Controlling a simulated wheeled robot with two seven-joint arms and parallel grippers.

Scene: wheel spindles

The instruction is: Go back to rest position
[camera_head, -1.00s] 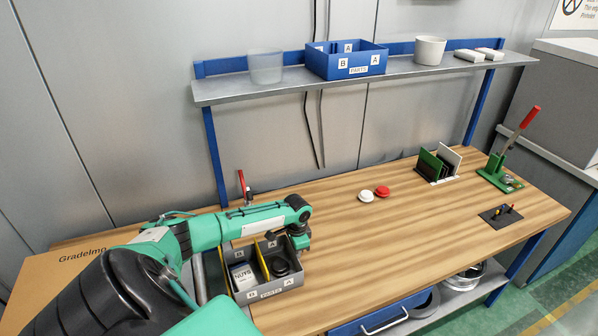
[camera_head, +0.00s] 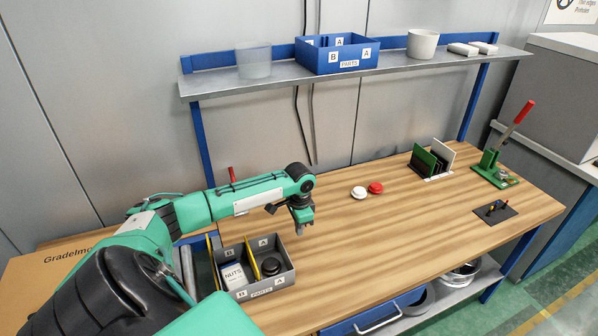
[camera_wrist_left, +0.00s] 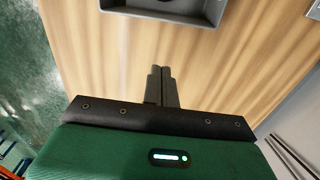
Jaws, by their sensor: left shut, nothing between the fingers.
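My left arm comes in from the left in the head view. Its gripper (camera_head: 301,228) points down above the wooden table (camera_head: 400,225), to the right of and higher than the grey parts tray. In the left wrist view the two fingers of the left gripper (camera_wrist_left: 161,72) are together with nothing between them, over bare wood. My right gripper does not show in any view.
The grey parts tray (camera_head: 268,291) with a nuts box (camera_head: 235,276) and black rings (camera_head: 271,264) stands at the front left. White (camera_head: 358,192) and red (camera_head: 376,188) round pieces lie mid-table. A green lever press (camera_head: 497,168) stands at right. A shelf (camera_head: 400,68) spans the back.

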